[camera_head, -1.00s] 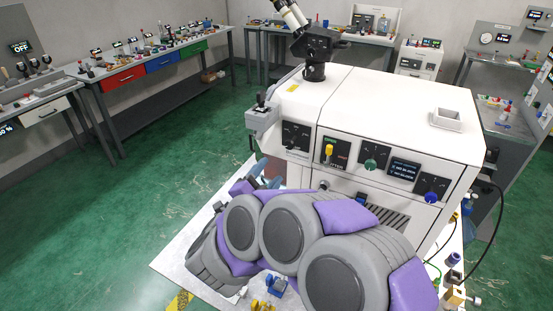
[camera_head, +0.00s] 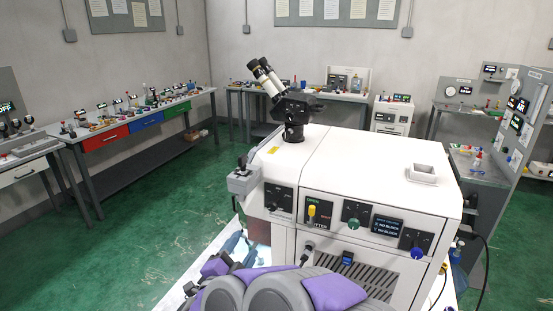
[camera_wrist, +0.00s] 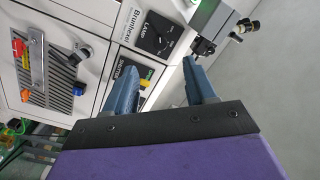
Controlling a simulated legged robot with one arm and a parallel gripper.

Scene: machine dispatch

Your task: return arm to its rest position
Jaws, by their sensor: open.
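My gripper (camera_head: 240,250) is low in the head view, in front of the lower left of the white machine (camera_head: 385,155). In the wrist view its two blue-grey fingers (camera_wrist: 162,85) are spread apart with nothing between them. The machine's front panel with a lamp dial (camera_wrist: 158,35) lies beyond the fingers. My grey and purple arm is folded along the bottom edge of the head view, and most of it is cut off there.
A black microscope (camera_head: 292,117) stands on the machine's top left. A joystick box (camera_head: 243,180) juts out from its left side above my gripper. The front panel carries a yellow lever (camera_head: 312,212) and knobs. Green floor (camera_head: 130,225) is open at left.

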